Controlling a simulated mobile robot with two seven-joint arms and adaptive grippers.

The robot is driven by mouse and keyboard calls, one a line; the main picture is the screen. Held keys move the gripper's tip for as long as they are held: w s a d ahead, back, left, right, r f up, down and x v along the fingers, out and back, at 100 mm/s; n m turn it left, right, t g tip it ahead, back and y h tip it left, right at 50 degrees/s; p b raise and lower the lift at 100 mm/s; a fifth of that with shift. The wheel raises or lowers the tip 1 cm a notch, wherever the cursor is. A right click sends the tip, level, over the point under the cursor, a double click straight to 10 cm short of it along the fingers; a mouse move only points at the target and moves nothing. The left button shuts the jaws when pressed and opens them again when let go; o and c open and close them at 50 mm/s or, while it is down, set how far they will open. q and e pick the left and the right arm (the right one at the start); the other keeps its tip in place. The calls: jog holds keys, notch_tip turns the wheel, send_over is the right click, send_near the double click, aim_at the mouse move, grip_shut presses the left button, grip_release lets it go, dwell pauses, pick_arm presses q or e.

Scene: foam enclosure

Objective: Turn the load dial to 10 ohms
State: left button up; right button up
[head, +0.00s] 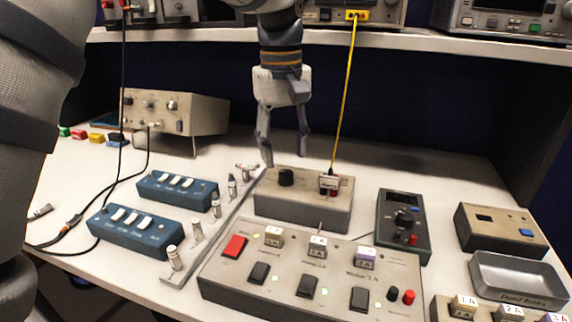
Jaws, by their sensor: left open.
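A black dial (286,177) stands on top of a grey box (302,208) in the middle of the bench. It is the likely load dial, but its scale marks are too small to read. My left gripper (285,160) points down with its fingers spread, just above and behind the dial. It looks empty and apart from the dial. My right gripper is not in view.
A yellow cable (346,95) runs down to a connector (329,184) beside the dial. A grey switch panel (310,270) lies in front, a dark meter (402,222) to the right, and blue switch boxes (135,232) to the left. A shelf (400,42) crosses above.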

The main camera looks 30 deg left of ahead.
aim_at(286, 172)
pick_arm(q)
jog(key=f, duration=0.5)
jog(key=shift+w, duration=0.2)
grip_shut()
jog(key=shift+m, duration=0.3)
jog(key=m, duration=0.5)
jog(key=shift+r+m, duration=0.1)
jog(key=shift+m, duration=0.3)
jog(key=m, duration=0.7)
jog(key=shift+w, duration=0.1)
jog(key=m, duration=0.6)
jog(key=shift+m+g, duration=0.3)
jog(key=m, duration=0.6)
jog(key=shift+m, duration=0.4)
